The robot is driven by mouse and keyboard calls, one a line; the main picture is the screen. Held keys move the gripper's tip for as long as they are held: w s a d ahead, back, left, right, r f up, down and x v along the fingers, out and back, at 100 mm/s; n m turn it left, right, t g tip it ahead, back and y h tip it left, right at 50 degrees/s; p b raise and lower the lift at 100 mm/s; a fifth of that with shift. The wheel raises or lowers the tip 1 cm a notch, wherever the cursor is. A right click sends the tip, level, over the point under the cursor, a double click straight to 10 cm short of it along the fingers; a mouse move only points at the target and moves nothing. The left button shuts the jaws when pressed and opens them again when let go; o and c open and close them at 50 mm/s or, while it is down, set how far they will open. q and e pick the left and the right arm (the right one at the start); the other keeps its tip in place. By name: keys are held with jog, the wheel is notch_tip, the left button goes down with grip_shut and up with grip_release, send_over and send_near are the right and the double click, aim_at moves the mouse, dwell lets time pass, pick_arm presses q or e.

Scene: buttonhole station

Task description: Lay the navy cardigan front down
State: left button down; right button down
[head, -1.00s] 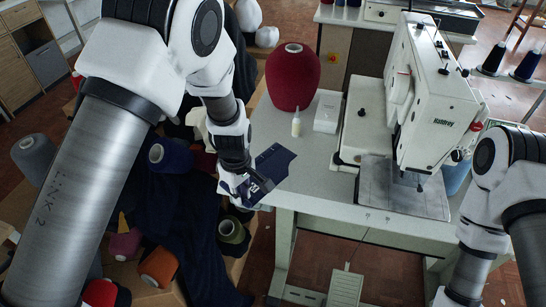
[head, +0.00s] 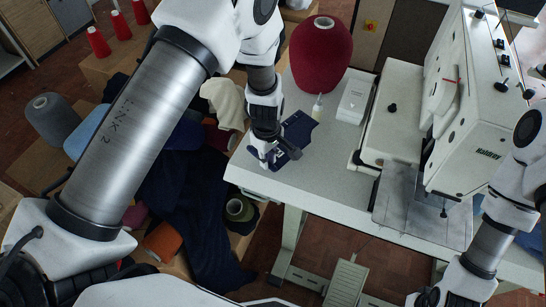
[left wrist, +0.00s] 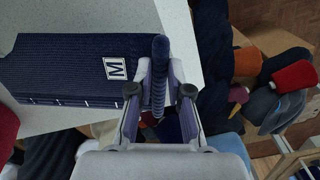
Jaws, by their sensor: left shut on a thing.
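The navy cardigan front (head: 298,130) is a dark ribbed knit panel with a white label marked M. It is over the table's left end, beside the burgundy cone. In the left wrist view the panel (left wrist: 75,62) looks spread out with its label facing up. My left gripper (head: 274,156) is shut on the panel's near edge, which stands up as a thick ribbed roll between the fingers. I cannot tell whether the whole panel touches the table. My right gripper (head: 432,297) is at the bottom edge of the head view, partly cut off, and its jaws are unclear.
The pale table (head: 335,165) has bare room in front of the panel. A burgundy cone (head: 318,55), a small bottle (head: 317,108) and a white box (head: 355,98) stand behind it. The buttonhole machine (head: 465,125) is to the right. Yarn cones and dark cloth (head: 195,195) lie left of the table.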

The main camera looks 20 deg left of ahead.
aim_at(268, 174)
pick_arm(q)
notch_tip(268, 174, down, 4)
jog(key=shift+f+p, duration=0.15)
jog(key=shift+p, duration=0.25)
jog(key=shift+w+f, duration=0.15)
jog(key=shift+f, duration=0.05)
jog(key=c, duration=1.4)
grip_release()
jog(key=shift+s+f, duration=0.1)
jog(key=shift+s, duration=0.1)
jog(key=shift+c, duration=0.2)
jog(key=o, duration=0.3)
jog(key=shift+w, duration=0.15)
jog(key=shift+o, duration=0.2)
